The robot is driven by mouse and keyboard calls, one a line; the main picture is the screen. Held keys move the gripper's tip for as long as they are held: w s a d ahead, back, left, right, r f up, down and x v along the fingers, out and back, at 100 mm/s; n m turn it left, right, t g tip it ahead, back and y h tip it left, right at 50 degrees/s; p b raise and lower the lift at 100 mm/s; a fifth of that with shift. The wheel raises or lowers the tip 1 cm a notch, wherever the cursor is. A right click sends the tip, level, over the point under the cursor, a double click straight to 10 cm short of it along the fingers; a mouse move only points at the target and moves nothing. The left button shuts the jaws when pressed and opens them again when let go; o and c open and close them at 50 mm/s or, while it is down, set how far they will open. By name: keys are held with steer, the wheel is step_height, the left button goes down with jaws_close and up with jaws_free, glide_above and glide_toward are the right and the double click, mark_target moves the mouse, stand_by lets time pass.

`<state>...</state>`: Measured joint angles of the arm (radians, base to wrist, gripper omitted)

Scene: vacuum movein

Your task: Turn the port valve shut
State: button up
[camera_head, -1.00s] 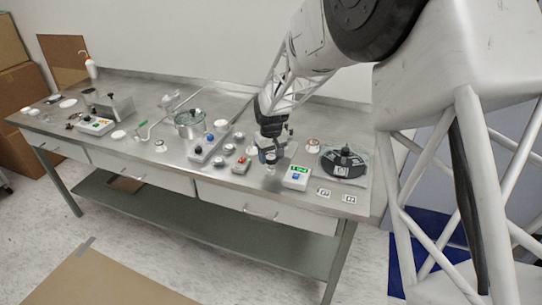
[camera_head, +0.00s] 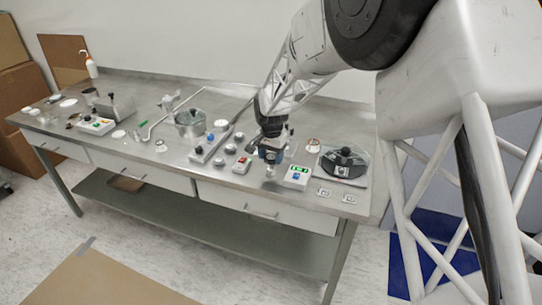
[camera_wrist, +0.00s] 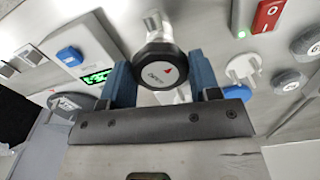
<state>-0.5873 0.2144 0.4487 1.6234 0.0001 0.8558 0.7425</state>
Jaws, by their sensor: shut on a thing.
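A round black knob (camera_wrist: 160,73) with a pale cap, small lettering and a red pointer mark sits between the blue fingers of my gripper (camera_wrist: 160,80) in the wrist view. I take this knob to be the port valve. My gripper is shut on it. In the head view my gripper (camera_head: 270,152) is low over the right part of the bench, and it hides the knob there. The red mark is right of the cap's middle in the wrist view. The lettering is too small to read surely.
A white box with a green display (camera_head: 297,176) stands close to the right of my gripper. A red-switch box (camera_head: 241,165) is to its left. A black many-sided object (camera_head: 343,161) stands at the bench's right end. A lidded pot (camera_head: 189,123) is further left on the bench (camera_head: 140,165).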

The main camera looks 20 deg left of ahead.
mark_target(272, 157)
steer(key=m, duration=0.5)
steer(key=shift+r, duration=0.15)
steer(key=shift+w, duration=0.1)
stand_by(0.3)
steer(key=o, duration=0.9)
steer(key=shift+r, duration=3.85)
steer(key=shift+d, duration=0.1)
